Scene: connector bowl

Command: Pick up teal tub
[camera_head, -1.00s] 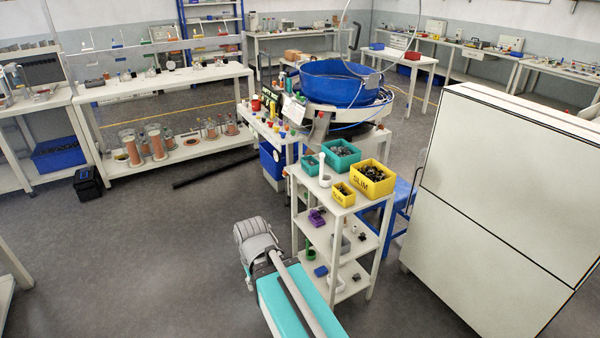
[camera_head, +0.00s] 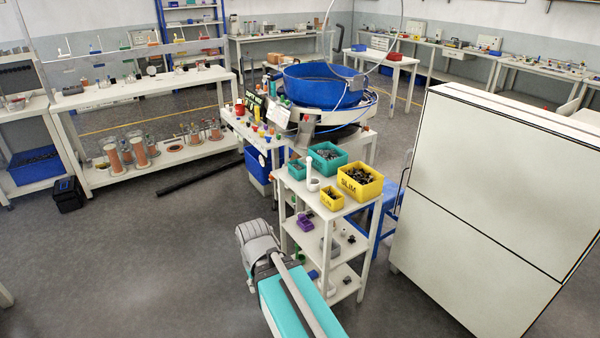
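A larger teal tub (camera_head: 327,171) filled with grey parts stands on the top of a white shelf rack (camera_head: 340,210), at the back. A smaller teal tub (camera_head: 297,173) stands to its left, at the rack's corner; its contents are too small to make out. A yellow tub marked SLIM (camera_head: 359,190) stands right of the larger teal tub, and a small yellow tub (camera_head: 332,203) stands in front. Both yellow tubs hold dark parts. My gripper cannot be made out; only part of my own arm and teal body shows at the bottom, left of and before the rack.
A white pipe-shaped piece (camera_head: 312,180) stands between the tubs. A tall white cabinet (camera_head: 490,190) stands close on the right. A feeder with a blue bowl (camera_head: 322,88) is behind the rack. The floor (camera_head: 140,260) is open on the left.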

